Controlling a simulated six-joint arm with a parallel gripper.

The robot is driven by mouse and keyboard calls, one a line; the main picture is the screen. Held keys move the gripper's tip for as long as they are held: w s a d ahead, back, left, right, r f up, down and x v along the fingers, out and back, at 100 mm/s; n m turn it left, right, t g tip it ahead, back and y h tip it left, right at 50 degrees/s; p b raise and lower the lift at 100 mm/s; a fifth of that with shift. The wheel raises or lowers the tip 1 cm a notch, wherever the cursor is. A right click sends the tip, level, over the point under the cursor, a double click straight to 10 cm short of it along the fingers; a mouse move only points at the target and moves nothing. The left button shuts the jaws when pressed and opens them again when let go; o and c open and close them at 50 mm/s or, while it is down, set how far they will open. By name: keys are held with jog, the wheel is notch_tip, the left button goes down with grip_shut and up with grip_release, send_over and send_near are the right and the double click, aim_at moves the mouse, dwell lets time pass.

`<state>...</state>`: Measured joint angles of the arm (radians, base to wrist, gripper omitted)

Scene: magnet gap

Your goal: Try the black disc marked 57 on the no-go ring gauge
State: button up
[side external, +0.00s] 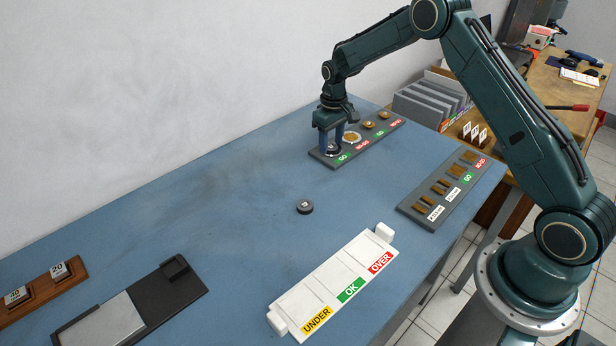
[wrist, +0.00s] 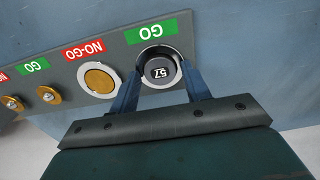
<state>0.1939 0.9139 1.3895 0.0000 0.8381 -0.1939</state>
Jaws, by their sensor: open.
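The black disc marked 57 (wrist: 159,70) is at the ring gauge labelled GO (wrist: 154,48), with the pale ring showing around it. I cannot tell how deep it sits. My gripper (wrist: 161,74) is open, its two blue fingers on either side of the disc; I cannot tell if they touch it. In the side view, my gripper (side external: 333,148) is down at the near end of the gauge board (side external: 318,155). The no-go ring (wrist: 100,78), beside the GO ring under a red NO-GO label, shows a brass-coloured centre and no disc on it.
Two brass pieces with knobs stand further along the board under GO and NO-GO labels. Another dark disc (side external: 304,207) lies on the open blue table. A white UNDER/OK/OVER tray (side external: 325,285) and a slotted gauge board (side external: 408,208) are nearer the front. The table's middle is mostly clear.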

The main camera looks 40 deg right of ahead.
aim_at(332, 146)
jog(key=shift+c, duration=0.5)
jog(key=c, duration=0.7)
jog(key=shift+r, duration=2.5)
jog(key=shift+d, duration=0.1)
jog(key=d, duration=0.5)
jog(key=d+r, duration=0.1)
jog(key=d, duration=0.2)
jog(key=shift+d, duration=0.3)
